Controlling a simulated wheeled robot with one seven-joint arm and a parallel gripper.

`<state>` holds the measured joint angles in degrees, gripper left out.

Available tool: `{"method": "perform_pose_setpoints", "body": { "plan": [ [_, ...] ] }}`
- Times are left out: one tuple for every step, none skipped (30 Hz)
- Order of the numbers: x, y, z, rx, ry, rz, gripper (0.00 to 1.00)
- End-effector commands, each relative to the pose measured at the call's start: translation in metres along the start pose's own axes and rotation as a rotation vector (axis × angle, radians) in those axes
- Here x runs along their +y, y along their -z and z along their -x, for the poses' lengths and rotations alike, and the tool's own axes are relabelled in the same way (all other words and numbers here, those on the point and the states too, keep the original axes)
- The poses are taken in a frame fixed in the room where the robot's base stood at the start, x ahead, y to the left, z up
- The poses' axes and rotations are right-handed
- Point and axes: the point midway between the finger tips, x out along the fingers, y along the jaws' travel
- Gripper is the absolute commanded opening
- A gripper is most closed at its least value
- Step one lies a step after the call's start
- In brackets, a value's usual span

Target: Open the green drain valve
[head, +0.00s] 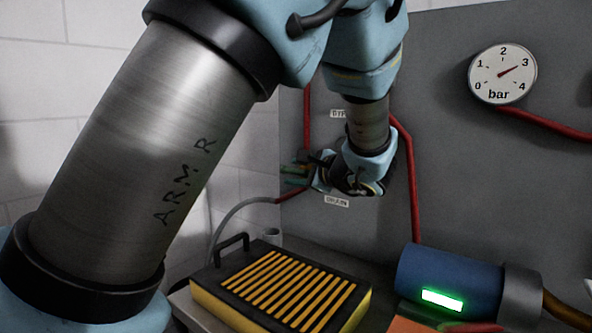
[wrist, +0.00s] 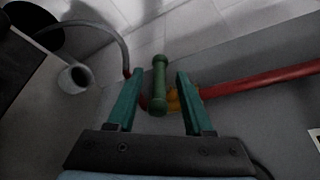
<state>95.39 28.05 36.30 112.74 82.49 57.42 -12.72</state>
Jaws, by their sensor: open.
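The green drain valve handle (wrist: 158,86) is a short bar with thicker ends in the wrist view. Its brass-coloured body (wrist: 173,101) sits behind it on a red pipe. My gripper (wrist: 160,76) is open, with one teal finger on each side of the handle. The bar runs roughly along the fingers, and a gap shows on both sides. I cannot tell the depth between them exactly. In the head view my gripper (head: 293,175) is at the panel's left edge, just above the DRAIN label (head: 336,201), and my wrist hides most of the valve.
A pressure gauge (head: 502,74) reads near 3 bar. A yellow-and-black slatted box (head: 283,289) and a blue cylinder (head: 449,281) with a lit green display stand below. A grey hose (head: 232,212) meets the red pipe. A small cup (wrist: 74,79) stands at left in the wrist view.

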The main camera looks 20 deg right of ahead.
Motion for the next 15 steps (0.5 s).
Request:
{"method": "perform_pose_setpoints", "body": {
  "plan": [
    [0.0000, -0.0002, -0.0021, -0.001, 0.000, 0.000, 0.52],
    [0.0001, -0.0002, -0.0028, -0.001, 0.000, 0.000, 0.52],
    [0.0001, -0.0001, -0.0033, -0.001, 0.000, 0.000, 0.52],
    [0.0002, -0.0001, -0.0035, -0.001, 0.000, 0.000, 0.52],
    [0.0002, 0.0000, -0.0036, 0.000, 0.000, 0.000, 0.52],
    [0.0002, 0.0000, -0.0035, 0.000, 0.000, 0.000, 0.52],
    [0.0002, 0.0000, -0.0034, 0.000, 0.000, 0.000, 0.52],
    [0.0002, 0.0000, -0.0034, 0.000, 0.000, 0.000, 0.52],
    [0.0002, 0.0000, -0.0033, 0.000, 0.000, 0.000, 0.52],
    [0.0002, 0.0000, -0.0033, 0.000, 0.000, 0.000, 0.49],
    [0.0002, 0.0000, -0.0033, 0.000, 0.000, 0.000, 0.46],
    [0.0002, 0.0000, -0.0032, 0.000, 0.000, 0.000, 0.42],
    [0.0002, -0.0001, -0.0032, 0.000, 0.000, 0.000, 0.38],
    [0.0002, -0.0001, -0.0032, 0.000, 0.000, 0.000, 0.35],
    [0.0002, -0.0001, -0.0032, 0.000, 0.000, 0.000, 0.30]
  ]
}}
